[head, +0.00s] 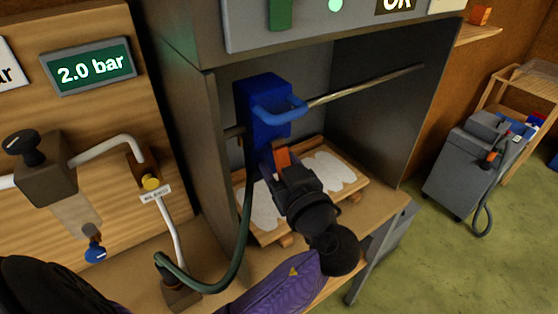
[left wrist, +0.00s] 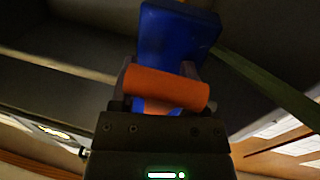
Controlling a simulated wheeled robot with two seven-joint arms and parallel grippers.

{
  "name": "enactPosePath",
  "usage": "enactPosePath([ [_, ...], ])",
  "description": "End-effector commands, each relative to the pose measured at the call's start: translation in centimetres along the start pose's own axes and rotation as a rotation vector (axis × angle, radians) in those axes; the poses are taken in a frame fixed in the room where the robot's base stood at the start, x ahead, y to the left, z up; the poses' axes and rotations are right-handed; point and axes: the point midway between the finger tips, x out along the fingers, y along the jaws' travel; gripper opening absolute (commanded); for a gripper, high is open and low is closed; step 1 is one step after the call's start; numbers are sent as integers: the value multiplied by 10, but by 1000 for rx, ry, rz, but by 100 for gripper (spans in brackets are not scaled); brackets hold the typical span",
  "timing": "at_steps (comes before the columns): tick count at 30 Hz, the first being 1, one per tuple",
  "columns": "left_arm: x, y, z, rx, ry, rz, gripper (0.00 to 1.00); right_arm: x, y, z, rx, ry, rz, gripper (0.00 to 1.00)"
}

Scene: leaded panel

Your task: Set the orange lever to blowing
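The orange lever (head: 281,157) is a short orange bar on the lower part of a blue tool body (head: 262,105) with a blue loop handle. The tool hangs on a metal rod inside a grey cabinet. My left gripper (head: 284,172) is right at the lever, below the blue body. In the left wrist view the lever (left wrist: 166,88) lies crosswise directly in front of the dark gripper body, the blue body above it. My right gripper is out of view.
A wooden tray (head: 370,182) with white pieces lies under the tool. A green hose (head: 245,225) loops down from the tool. On the left are a valve with a black knob (head: 22,147) and a display (head: 88,68) reading 2.0 bar. Cabinet walls flank the arm.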

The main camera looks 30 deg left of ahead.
Motion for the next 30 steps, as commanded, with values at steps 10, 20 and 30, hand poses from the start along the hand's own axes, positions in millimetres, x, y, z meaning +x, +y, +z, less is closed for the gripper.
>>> enactPosePath([
  [10, 0, 0, 0, 0, 0, 0, 0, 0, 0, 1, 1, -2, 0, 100],
  [20, 0, 0, 0, 0, 0, 1, 0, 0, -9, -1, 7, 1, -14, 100],
  [30, 0, 0, 0, 0, 0, 1, 0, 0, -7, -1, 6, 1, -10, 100],
])
